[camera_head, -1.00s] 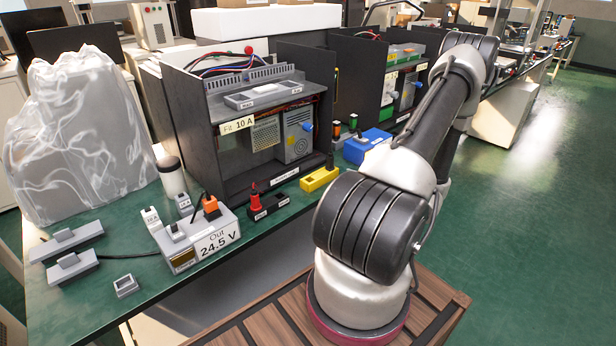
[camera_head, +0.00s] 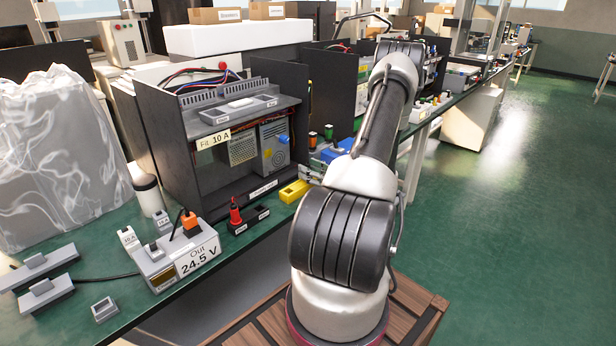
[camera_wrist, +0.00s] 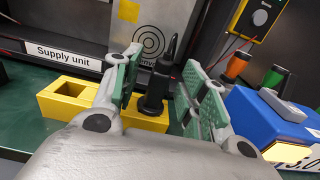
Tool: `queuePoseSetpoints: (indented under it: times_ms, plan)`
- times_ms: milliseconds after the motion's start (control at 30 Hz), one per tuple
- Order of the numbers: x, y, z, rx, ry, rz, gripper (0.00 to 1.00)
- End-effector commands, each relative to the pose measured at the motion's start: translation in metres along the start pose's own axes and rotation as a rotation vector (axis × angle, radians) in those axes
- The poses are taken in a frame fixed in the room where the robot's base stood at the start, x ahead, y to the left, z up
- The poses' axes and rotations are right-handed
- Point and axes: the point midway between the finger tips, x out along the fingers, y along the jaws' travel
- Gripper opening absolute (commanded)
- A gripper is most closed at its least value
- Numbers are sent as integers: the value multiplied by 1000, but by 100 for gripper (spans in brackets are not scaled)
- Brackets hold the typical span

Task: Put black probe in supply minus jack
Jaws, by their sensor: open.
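The black probe (camera_wrist: 153,92) stands upright in the yellow holder (camera_wrist: 68,97) in the wrist view, its cable rising from the top. My gripper (camera_wrist: 162,72) is open, with one green-padded finger on each side of the probe; I cannot tell whether either touches it. In the head view, the yellow holder (camera_head: 292,192) is beside my gripper (camera_head: 314,173), which is partly hidden by my arm. A red probe (camera_head: 235,212) stands in a small dark block (camera_head: 252,221) with white labels too small to read. I cannot make out which opening is the supply minus jack.
The dark supply cabinet (camera_head: 160,140) stands behind the holder. A grey box (camera_head: 180,262) reads Out 24.5 V. A blue box (camera_wrist: 255,118) sits close to the right finger. Grey blocks (camera_head: 45,290) lie on the green bench at the left.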

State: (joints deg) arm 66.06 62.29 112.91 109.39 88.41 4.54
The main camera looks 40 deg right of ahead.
Motion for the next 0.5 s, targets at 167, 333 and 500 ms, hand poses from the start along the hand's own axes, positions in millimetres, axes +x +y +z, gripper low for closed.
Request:
queuePoseSetpoints:
  times_ms: [167,333,500]
  plan:
    - [0,0,0,0,0,0,28]
    - [0,0,0,0,0,0,0]
    - [-1,0,0,0,0,0,0]
